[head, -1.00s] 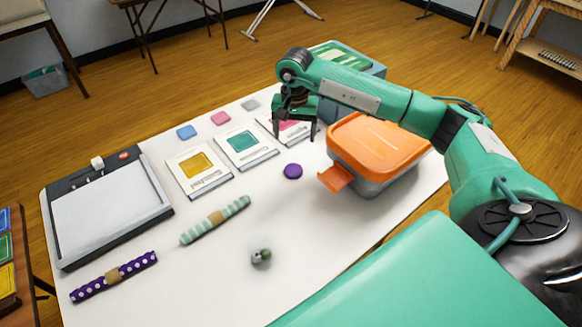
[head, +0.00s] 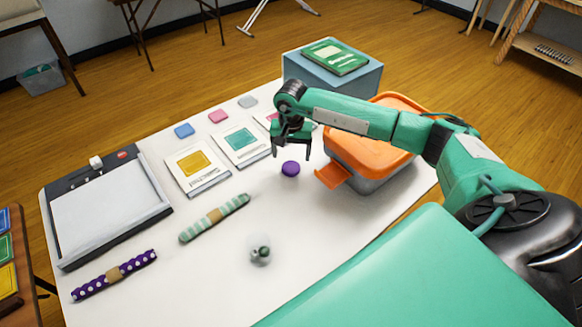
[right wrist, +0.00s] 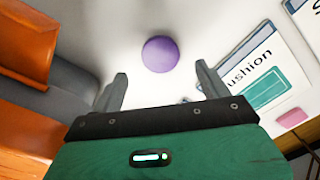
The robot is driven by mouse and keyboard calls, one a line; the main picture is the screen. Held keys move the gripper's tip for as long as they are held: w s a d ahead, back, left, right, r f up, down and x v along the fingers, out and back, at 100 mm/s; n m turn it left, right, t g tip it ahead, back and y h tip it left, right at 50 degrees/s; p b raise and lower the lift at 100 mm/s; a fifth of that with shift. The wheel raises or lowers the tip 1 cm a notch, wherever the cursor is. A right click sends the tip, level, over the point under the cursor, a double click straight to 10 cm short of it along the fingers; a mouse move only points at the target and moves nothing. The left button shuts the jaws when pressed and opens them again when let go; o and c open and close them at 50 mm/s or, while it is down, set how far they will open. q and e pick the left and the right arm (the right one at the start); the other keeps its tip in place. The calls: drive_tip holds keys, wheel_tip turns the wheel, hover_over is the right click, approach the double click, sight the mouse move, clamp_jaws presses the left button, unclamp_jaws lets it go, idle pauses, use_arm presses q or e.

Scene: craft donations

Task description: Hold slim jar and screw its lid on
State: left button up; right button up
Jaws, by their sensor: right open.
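A small round purple lid (head: 290,168) lies flat on the white table, left of the orange-lidded box. A clear jar (head: 260,254) with something green and pale inside stands near the table's front; its outline is faint and no lid shows on it. My right gripper (head: 291,156) is open and empty, pointing down above and just behind the purple lid. In the right wrist view the purple lid (right wrist: 160,54) shows just beyond the two open fingertips (right wrist: 160,73), between their lines. My left gripper is not in view.
The orange-lidded box (head: 370,142) stands close to the right of my right gripper. A blue box (head: 330,78) with a green book is behind. Kits (head: 243,145), fabric rolls (head: 214,217) and a paper trimmer (head: 105,208) fill the left. Table around the jar is clear.

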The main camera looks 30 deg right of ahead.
sight(291, 167)
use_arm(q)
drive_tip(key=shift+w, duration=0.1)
use_arm(e)
drive_tip(key=shift+f, duration=0.35)
wheel_tip(291, 167, down, 4)
drive_tip(key=shift+r+p, duration=0.15)
drive_tip(key=shift+p, duration=0.55)
drive_tip(key=shift+f, duration=0.4)
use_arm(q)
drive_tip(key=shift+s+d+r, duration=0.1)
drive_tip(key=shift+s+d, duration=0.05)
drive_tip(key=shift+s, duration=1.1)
use_arm(e)
drive_tip(key=c, duration=1)
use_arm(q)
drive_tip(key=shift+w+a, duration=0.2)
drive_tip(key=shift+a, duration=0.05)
use_arm(e)
drive_tip(key=shift+c, duration=0.5)
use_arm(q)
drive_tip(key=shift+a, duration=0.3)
use_arm(e)
drive_tip(key=shift+r, duration=0.15)
